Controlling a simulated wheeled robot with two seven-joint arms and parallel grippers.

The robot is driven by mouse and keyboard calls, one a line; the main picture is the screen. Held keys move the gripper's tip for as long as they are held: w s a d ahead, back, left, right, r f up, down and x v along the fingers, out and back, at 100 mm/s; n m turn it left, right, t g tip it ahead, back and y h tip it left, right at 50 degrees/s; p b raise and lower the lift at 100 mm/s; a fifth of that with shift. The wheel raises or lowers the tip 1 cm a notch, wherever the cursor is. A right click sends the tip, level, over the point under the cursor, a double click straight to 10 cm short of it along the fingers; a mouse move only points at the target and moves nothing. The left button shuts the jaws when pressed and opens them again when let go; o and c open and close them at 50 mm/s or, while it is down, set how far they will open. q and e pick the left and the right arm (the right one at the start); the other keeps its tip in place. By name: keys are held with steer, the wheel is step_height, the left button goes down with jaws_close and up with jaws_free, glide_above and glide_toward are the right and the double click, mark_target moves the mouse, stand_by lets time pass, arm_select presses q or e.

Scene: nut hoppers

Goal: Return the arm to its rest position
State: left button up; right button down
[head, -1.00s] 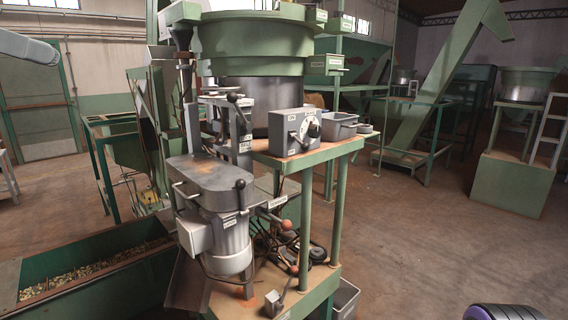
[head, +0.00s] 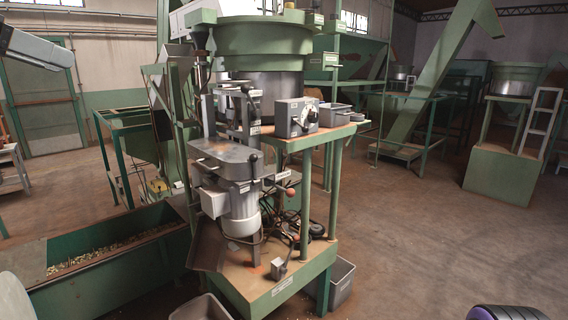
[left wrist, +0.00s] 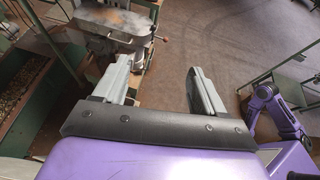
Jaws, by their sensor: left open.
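My left gripper shows in the left wrist view (left wrist: 158,68) with its two grey fingers wide apart and nothing between them. In the head view, a grey part of my left arm or gripper (head: 32,48) is at the upper left edge, raised and apart from the machine. The nut hopper machine (head: 228,158) stands in the middle, with a green bowl (head: 262,38) on top. My right gripper is not clearly seen; only purple parts of my body show at the lower right of the head view and at the right of the left wrist view.
A green trough (head: 100,285) with nuts is at the lower left. A grey control box (head: 296,117) sits on the machine's shelf. Grey bins (head: 342,280) stand on the floor by its base.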

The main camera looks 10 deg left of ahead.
arm_select(q)
steer(key=w+d+f+m+y, duration=0.1)
steer(key=w+d+f+y, duration=0.5)
steer(key=w+f, duration=0.45)
steer(key=w+d+f+m+y, duration=0.1)
steer(key=w+d+f+y, duration=0.5)
steer(key=f, duration=0.7)
steer(key=d+f+m, duration=0.4)
steer(key=f, duration=0.8)
steer(key=d+f+m, duration=0.3)
steer(key=f+m, duration=0.1)
steer(key=f, duration=0.9)
steer(key=s+d+f+m+g+h+b, duration=0.1)
steer(key=s+f+m, duration=0.2)
steer(key=s+f, duration=0.55)
steer(key=s+d+f+m+g+h, duration=0.15)
steer(key=s+f+m, duration=0.35)
steer(key=f, duration=0.7)
steer(key=s+a+f+m+g, duration=0.1)
steer(key=s+a+f, duration=0.2)
steer(key=s, duration=0.6)
steer(key=s+a+f+m+g, duration=0.2)
steer(key=s+a+f, duration=0.2)
steer(key=s, duration=0.5)
steer(key=s+a+f+m+g+b, duration=0.1)
steer(key=s+a+f+m+g, duration=0.1)
steer(key=s+f, duration=0.4)
steer(key=s+a+y, duration=0.1)
steer(key=s, duration=0.3)
steer(key=shift+a, duration=0.25)
